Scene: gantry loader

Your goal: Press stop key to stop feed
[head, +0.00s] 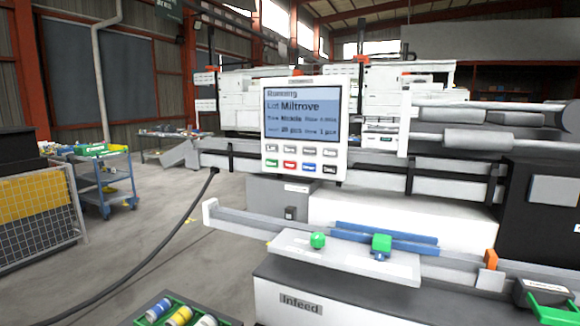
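The control panel (342,130) is a white upright box facing me near the middle of the head view. Under the screen are two rows of keys: a grey upper row, and a lower row with a green key (271,162), a red key (289,165), a blue key (308,167) and a black key (329,170). The key labels are too small to read surely, so I cannot tell by its lettering which is stop. Neither gripper is in view.
A black cable (150,255) hangs at left. A green tray (184,312) holds cylinders. Space before the panel looks clear.

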